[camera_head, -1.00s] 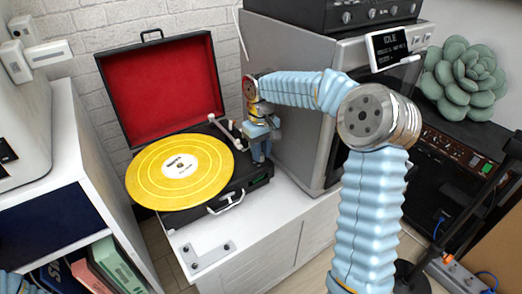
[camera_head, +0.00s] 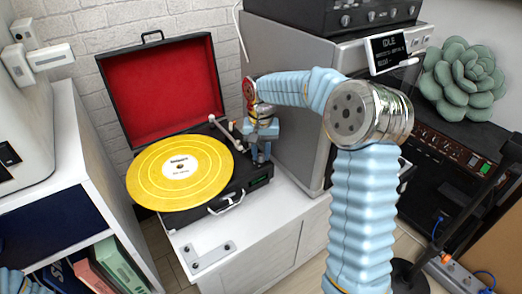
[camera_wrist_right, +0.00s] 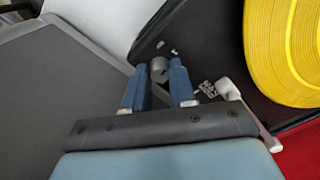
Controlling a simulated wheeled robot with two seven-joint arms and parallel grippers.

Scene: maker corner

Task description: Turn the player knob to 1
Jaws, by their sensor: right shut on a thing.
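The record player (camera_head: 222,199) is an open black case with a red-lined lid, standing on a white cabinet. A yellow record (camera_head: 180,170) lies on it. My right gripper (camera_head: 260,160) points down at the player's right side, beside the tonearm (camera_head: 225,130). In the right wrist view its two blue fingers (camera_wrist_right: 160,80) are closed around the small grey player knob (camera_wrist_right: 158,68). The knob is hidden in the head view. The marks by the knob are too small to read. My left gripper is out of view; only a bit of my left arm shows at the bottom left.
A grey machine (camera_head: 290,90) with an "IDLE" display (camera_head: 388,48) stands close to the right of my gripper. The white cabinet top (camera_head: 190,240) is clear in front of the player, except for a small flat plate (camera_head: 209,256).

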